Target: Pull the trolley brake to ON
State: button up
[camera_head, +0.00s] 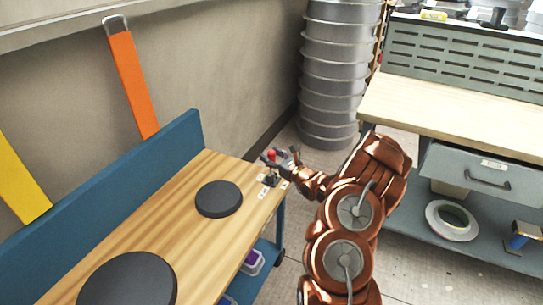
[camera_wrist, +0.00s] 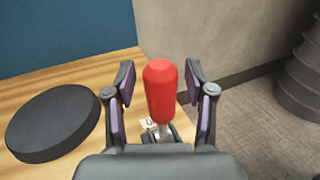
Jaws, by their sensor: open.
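The brake lever has a red handle (camera_wrist: 160,90) on a metal stem; it stands near the far right corner of the wooden trolley top (camera_head: 238,172). The red handle also shows small in the head view (camera_head: 271,155). My gripper (camera_wrist: 160,92) is open, with one finger on each side of the red handle and visible gaps between. In the head view my gripper (camera_head: 281,160) is at the lever, reaching in from the right. A pale label (camera_wrist: 148,122) lies by the lever's base, partly hidden; its full text cannot be read.
A black disc (camera_head: 219,199) lies near the lever, and a larger one (camera_head: 128,281) is at the front. A blue panel (camera_head: 110,195) edges the trolley's left side. A workbench (camera_head: 450,110) with a drawer stands at the right. Stacked grey metal rings (camera_head: 335,75) stand behind.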

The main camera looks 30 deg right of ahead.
jog(key=shift+c, duration=0.2)
grip_shut()
dwell(0.5)
